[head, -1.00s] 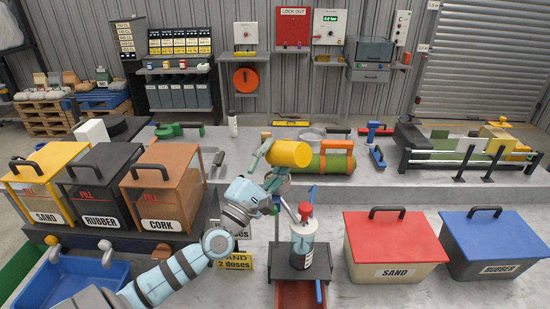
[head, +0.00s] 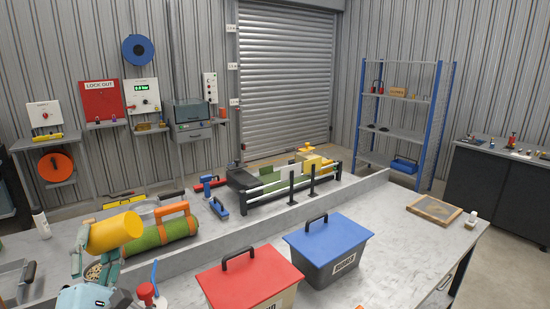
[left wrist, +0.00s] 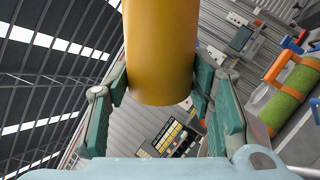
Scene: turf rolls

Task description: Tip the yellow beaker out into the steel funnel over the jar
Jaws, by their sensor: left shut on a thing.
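The yellow beaker (head: 117,232) is held up at the left of the head view, lying tilted nearly on its side. In the left wrist view the beaker (left wrist: 160,55) sits between the green-padded fingers of my left gripper (left wrist: 165,88), which is shut on it. In the head view my left gripper (head: 97,256) is at the beaker's near left end. A small patch of pale grains (head: 93,272) shows just below the beaker, partly hidden by my arm; I cannot tell what holds it. A red-topped piece (head: 147,291) stands at the bottom edge. I cannot make out the steel funnel or jar. My right gripper is out of view.
A red-lidded bin (head: 250,275) and a blue-lidded bin (head: 327,237) stand to the right. A rail fixture (head: 285,187) stands behind. The bench right of the blue lid is mostly clear.

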